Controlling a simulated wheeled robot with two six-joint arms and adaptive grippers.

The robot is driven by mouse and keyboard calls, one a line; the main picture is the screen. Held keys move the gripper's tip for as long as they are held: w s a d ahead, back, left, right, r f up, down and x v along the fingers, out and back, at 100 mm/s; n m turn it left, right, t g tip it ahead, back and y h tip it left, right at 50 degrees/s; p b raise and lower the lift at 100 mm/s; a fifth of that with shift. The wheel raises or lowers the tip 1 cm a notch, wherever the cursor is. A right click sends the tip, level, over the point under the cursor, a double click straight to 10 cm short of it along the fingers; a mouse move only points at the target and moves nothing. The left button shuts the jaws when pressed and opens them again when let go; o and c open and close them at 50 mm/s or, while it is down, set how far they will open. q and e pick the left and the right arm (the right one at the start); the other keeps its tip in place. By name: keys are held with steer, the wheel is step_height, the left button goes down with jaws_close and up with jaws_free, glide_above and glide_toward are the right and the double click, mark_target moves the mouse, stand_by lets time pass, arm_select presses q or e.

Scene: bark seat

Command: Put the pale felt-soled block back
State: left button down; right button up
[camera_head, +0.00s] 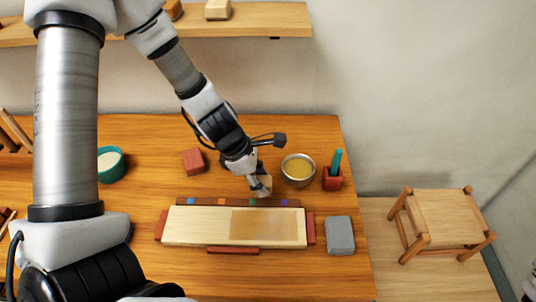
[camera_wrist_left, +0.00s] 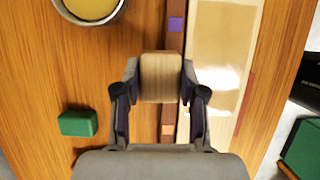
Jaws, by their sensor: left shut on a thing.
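My left gripper (camera_head: 262,189) is shut on a pale wooden block (camera_wrist_left: 161,77). The wrist view shows the block between the two fingers (camera_wrist_left: 160,90); its underside is hidden, so no felt shows. In the head view the gripper is at the board's far edge, right of its middle. The block overlaps the red-brown strip with coloured squares (camera_wrist_left: 174,42) in the wrist view; I cannot tell whether it touches it. The pale board (camera_head: 190,225) lies on the table with a darker, glossy patch (camera_head: 262,225) on its right half.
A bowl of yellow stuff (camera_head: 298,169) and a red holder (camera_head: 332,181) stand right of the gripper. A red block (camera_head: 194,160) and teal bowl (camera_head: 111,164) are left. A green block (camera_wrist_left: 78,123) is near the gripper. A grey block (camera_head: 341,235) lies right. Blocks sit on a shelf (camera_head: 265,20).

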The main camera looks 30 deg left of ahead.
arm_select(q)
steer(key=p, duration=0.6)
glide_above(267, 161)
steer(key=s, duration=0.2)
steer(key=shift+w+a+f, duration=0.25)
steer(key=shift+a+f, duration=0.2)
steer(key=shift+f, duration=0.05)
steer(key=f, duration=0.1)
steer(key=f+b, duration=0.1)
steer(key=f, duration=0.1)
steer(key=shift+w+a+f, duration=0.2)
steer(key=shift+w+f, duration=0.05)
steer(key=shift+f, duration=0.05)
steer(key=shift+w+f, duration=0.1)
steer(key=shift+f, duration=0.15)
steer(key=shift+f+b, duration=0.15)
steer(key=shift+b, duration=0.3)
steer(key=c, duration=0.7)
jaws_free()
steer(key=shift+o, duration=0.2)
arm_select(e)
step_height(267, 161, up, 6)
steer(key=shift+w+r, duration=0.15)
steer(key=shift+a, duration=0.15)
